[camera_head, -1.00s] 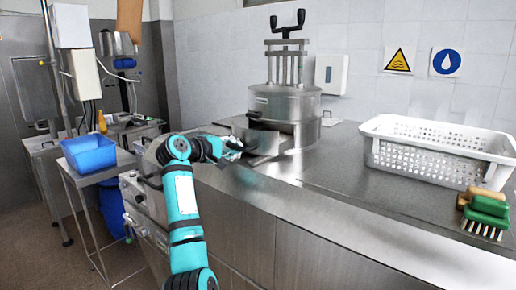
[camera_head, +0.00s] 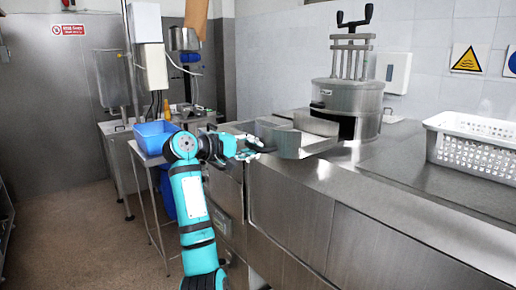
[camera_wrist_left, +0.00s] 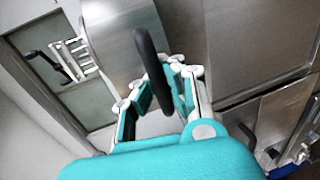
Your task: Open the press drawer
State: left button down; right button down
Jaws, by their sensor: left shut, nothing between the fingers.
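The steel press (camera_head: 346,100) stands on the counter, with a black crank on top. Its curved steel drawer (camera_head: 292,146) sticks out from the press's base toward the counter's front left edge, and its inside partly shows. My left gripper (camera_head: 256,146) is at the drawer's outer end. In the left wrist view, the drawer's black handle (camera_wrist_left: 152,68) curves between and in front of the fingers of my left gripper (camera_wrist_left: 160,92). The gripper is shut with nothing pinched; I cannot tell whether it touches the handle. My right gripper is not in view.
A white perforated basket (camera_head: 470,148) stands on the steel counter (camera_head: 400,190) at right. A blue tub (camera_head: 155,135) sits on a small side table at left. The counter before the press is clear, and open floor (camera_head: 90,230) lies at left.

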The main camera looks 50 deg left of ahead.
pick_arm(q)
jog(key=shift+a+f, duration=0.1)
jog(key=shift+f, duration=0.05)
jog(key=c, duration=1.8)
grip_release()
jog(key=shift+s, duration=0.25)
jog(key=shift+o, duration=1)
jog(key=shift+s+r, duration=0.2)
jog(key=shift+s, duration=0.1)
jog(key=shift+s+a, duration=0.1)
jog(key=shift+s, duration=0.05)
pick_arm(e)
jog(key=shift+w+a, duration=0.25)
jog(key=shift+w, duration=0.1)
pick_arm(q)
jog(key=d+v, duration=0.1)
jog(key=v, duration=1.1)
jog(key=shift+a, duration=0.4)
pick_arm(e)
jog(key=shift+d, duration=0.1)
pick_arm(q)
jog(key=shift+r, duration=0.1)
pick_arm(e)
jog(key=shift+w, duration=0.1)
